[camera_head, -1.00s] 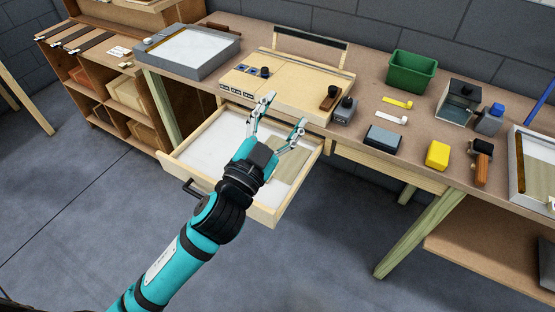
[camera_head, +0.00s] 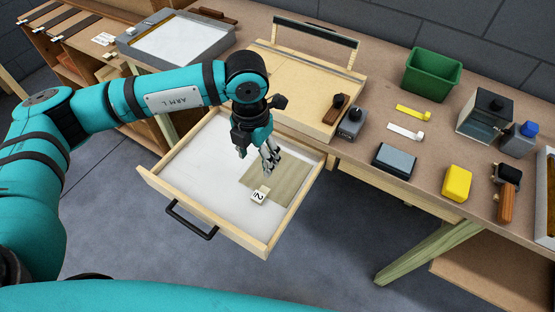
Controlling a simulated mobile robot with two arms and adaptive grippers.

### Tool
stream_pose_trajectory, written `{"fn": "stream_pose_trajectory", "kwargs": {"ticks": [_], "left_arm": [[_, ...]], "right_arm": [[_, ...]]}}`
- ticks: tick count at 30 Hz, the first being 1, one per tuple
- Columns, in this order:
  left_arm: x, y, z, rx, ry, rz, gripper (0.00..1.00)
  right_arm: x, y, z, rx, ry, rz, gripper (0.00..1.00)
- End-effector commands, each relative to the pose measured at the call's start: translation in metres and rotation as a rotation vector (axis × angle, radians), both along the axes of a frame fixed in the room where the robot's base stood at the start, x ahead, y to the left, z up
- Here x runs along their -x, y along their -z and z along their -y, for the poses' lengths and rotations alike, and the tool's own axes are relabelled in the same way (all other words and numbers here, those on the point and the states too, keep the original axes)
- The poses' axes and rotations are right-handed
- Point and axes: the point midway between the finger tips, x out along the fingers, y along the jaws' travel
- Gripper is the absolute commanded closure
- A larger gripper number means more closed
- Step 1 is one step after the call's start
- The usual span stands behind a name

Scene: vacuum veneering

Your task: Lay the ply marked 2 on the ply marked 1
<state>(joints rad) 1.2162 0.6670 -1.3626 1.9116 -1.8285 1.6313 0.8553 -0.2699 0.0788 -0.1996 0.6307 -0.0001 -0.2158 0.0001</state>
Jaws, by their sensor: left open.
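The ply marked 2 (camera_head: 289,186) is a thin, pale wood sheet lying flat in the open drawer (camera_head: 214,225), toward its right side. Its white tag (camera_head: 260,194) with the number 2 sits at the sheet's near left edge. My left gripper (camera_head: 257,162) points down over the drawer, above the far left part of the sheet, open and empty. It seems apart from the sheet, but the exact gap is unclear. I cannot make out a ply marked 1. My left arm hides part of the pale wooden board (camera_head: 300,92) on the bench. My right gripper is out of view.
The bench (camera_head: 380,120) carries a green bin (camera_head: 432,75), a yellow block (camera_head: 457,183), a grey block (camera_head: 394,160) and a wooden-handled tool (camera_head: 335,108) near the board. A white-topped tray (camera_head: 180,40) stands at the far left. The drawer's left part is bare.

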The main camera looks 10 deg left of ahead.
Motion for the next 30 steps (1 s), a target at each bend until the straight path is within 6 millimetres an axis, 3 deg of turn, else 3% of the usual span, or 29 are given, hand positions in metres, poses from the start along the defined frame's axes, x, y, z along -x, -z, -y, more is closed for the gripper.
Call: {"fn": "stream_pose_trajectory", "kwargs": {"ticks": [4, 9, 13, 18, 24, 30], "left_arm": [[-0.001, 0.013, -0.006, -0.026, -0.007, 0.000, 0.40], [0.001, 0.048, -0.005, -0.022, -0.005, -0.003, 0.40], [0.001, 0.077, -0.005, -0.022, -0.004, -0.002, 0.40], [0.001, 0.107, -0.004, -0.019, -0.004, 0.000, 0.40], [0.002, 0.122, -0.005, -0.019, -0.002, 0.001, 0.40], [0.004, 0.145, -0.008, -0.020, -0.003, -0.001, 0.40]], "right_arm": [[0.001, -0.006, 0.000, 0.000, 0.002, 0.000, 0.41], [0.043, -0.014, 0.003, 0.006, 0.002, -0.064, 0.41], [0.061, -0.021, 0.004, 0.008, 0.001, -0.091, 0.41], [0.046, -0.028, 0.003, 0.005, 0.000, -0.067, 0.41], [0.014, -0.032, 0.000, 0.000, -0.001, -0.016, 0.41], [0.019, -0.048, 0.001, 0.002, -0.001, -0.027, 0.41]]}}
